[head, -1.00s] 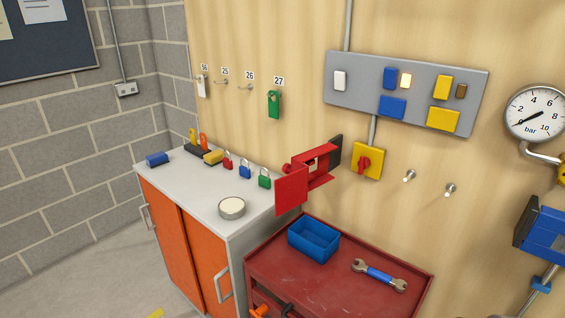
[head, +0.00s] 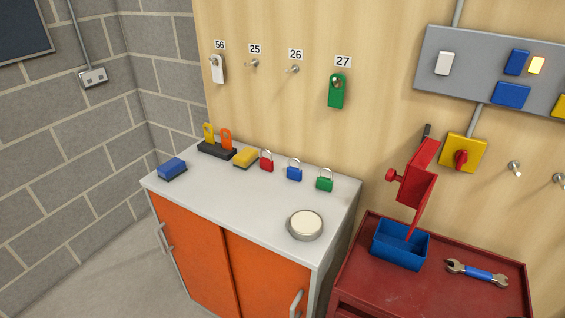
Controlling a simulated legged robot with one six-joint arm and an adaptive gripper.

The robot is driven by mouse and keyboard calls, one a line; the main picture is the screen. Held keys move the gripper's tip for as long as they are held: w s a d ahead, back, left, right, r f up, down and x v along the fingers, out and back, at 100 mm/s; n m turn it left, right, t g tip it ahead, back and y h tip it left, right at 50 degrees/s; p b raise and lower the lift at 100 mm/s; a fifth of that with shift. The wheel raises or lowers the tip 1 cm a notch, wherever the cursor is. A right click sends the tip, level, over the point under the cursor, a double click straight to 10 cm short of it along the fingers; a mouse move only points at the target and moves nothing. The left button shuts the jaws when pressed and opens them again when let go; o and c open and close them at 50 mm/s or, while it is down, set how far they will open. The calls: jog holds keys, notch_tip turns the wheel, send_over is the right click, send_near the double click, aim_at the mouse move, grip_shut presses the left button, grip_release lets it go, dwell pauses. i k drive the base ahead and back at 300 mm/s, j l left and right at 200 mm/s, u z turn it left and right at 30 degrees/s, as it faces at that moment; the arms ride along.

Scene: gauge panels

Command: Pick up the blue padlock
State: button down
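The blue padlock (head: 294,173) stands upright on the light grey top of the orange cabinet (head: 225,203), near the wall. Its shackle is on top and nothing covers it. A red padlock (head: 266,163) stands to its left and a green padlock (head: 325,183) to its right, both apart from it. I cannot make out my gripper in the head view.
A round tin (head: 305,225) stands in front of the padlocks. A blue block (head: 172,168) and yellow block (head: 246,157) lie farther left. An angular red part (head: 418,178) juts out above the blue bin (head: 400,247) on the red trolley. The cabinet top's front-left is clear.

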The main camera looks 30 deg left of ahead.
aim_at(295, 174)
jog(key=j, duration=0.55)
jog(key=k+j, duration=0.1)
jog(key=j, duration=0.45)
jog(key=k+j+z, duration=0.1)
jog(key=j, duration=1.05)
jog(key=j+z, duration=0.35)
jog(key=j, duration=1.45)
jog(key=i, duration=0.1)
